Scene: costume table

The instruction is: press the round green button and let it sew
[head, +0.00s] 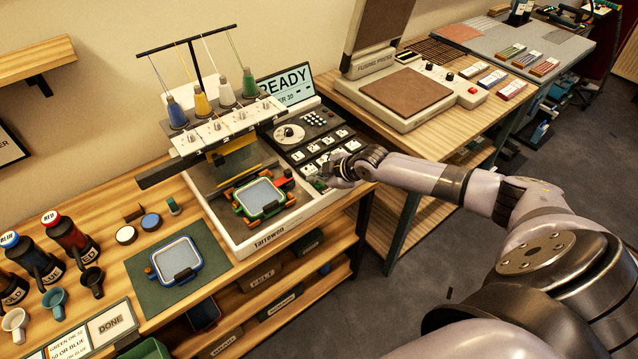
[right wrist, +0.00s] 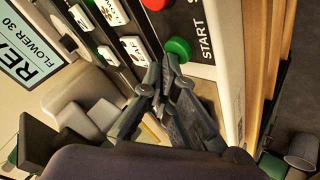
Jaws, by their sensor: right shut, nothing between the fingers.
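The round green button (right wrist: 179,48) sits beside the printed word START on the machine's panel in the right wrist view. My right gripper (right wrist: 164,72) is shut and empty, its fingertips right next to the green button; I cannot tell whether they touch it. The embroidery machine (head: 243,240) holds a green-framed hoop (head: 260,197). Its screen (head: 287,87) reads READY, and the right wrist view also shows FLOWER 30. My left gripper is not in view.
A red button (right wrist: 155,4) is close to the green one. White pattern keys (head: 318,150) lie left of my gripper. Thread spools (head: 226,93) stand on the machine. A blue hoop (head: 176,261) lies on a green mat at left. A fusing press (head: 406,92) stands behind.

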